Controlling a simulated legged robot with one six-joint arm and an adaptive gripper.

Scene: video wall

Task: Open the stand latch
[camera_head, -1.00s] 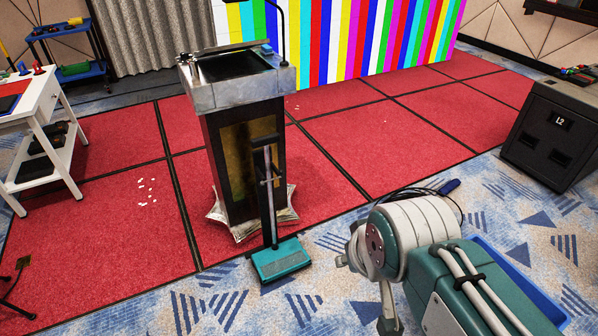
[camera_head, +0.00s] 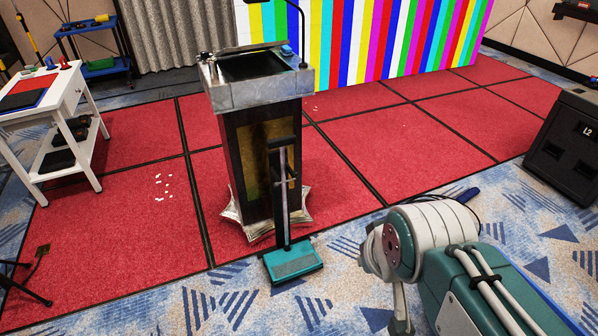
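A narrow upright stand with a dark column, a pale strip and a teal foot (camera_head: 293,263) is in front of the lectern, a little left of the picture's middle. A small brownish piece (camera_head: 291,183) juts from the right side of its column; I cannot tell whether this is the latch or how it is set. My arm is at the lower right, with a pale rounded joint and a teal link. It is apart from the stand in the picture. I cannot make out my gripper's fingers, which seem hidden behind the arm.
The lectern (camera_head: 260,95) stands behind the stand on red carpet. A white table (camera_head: 75,92) and a blue cart (camera_head: 70,30) are left. A black speaker box (camera_head: 572,148) is at the right edge. Patterned floor (camera_head: 240,300) is clear before the stand. A dark tripod leg shows lower left.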

